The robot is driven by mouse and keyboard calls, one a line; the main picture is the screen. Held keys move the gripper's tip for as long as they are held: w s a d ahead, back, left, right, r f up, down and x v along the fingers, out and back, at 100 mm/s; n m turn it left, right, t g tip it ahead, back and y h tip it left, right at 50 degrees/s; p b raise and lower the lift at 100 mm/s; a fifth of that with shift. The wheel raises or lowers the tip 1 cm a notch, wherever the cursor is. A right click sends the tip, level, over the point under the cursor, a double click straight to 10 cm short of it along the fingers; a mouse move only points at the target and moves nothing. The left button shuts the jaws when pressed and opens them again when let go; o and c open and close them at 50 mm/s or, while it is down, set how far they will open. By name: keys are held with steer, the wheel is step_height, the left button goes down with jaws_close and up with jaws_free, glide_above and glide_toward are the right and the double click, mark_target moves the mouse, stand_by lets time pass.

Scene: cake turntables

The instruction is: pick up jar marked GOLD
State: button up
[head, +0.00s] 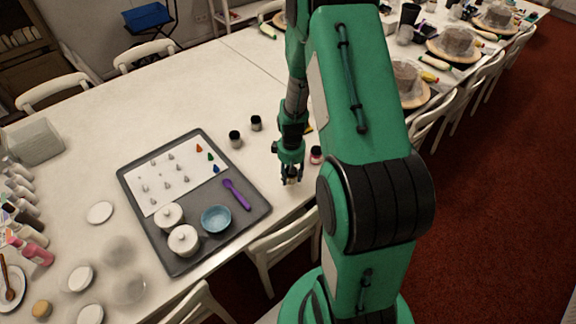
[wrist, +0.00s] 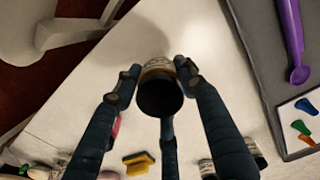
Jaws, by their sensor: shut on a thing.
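My gripper (head: 291,174) is at the table's near edge, to the right of the grey tray. In the wrist view my gripper's fingers (wrist: 157,80) close around a small jar with a dark round lid (wrist: 160,96) and a pale, yellowish label. The lettering on that label is too small to read, so I cannot tell from it whether it says GOLD. In the head view the jar is mostly hidden by the fingers. I cannot tell whether it touches the table.
Two dark-lidded jars (head: 235,139) (head: 256,123) stand left of the gripper, and a pinkish jar (head: 316,155) stands close on its right. The grey tray (head: 254,213) holds a purple spoon (head: 237,194), a blue bowl (head: 216,219) and white pots. A chair (head: 285,242) stands at the near edge.

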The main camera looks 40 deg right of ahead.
steer(key=s+a, duration=0.1)
steer(key=s, duration=0.1)
steer(key=s+a, duration=0.1)
steer(key=s, duration=0.1)
steer(key=s+a+p, duration=0.1)
steer(key=s, duration=0.2)
steer(key=shift+s+a+r, duration=0.1)
steer(key=shift+a+r, duration=0.25)
steer(key=shift+r, duration=0.05)
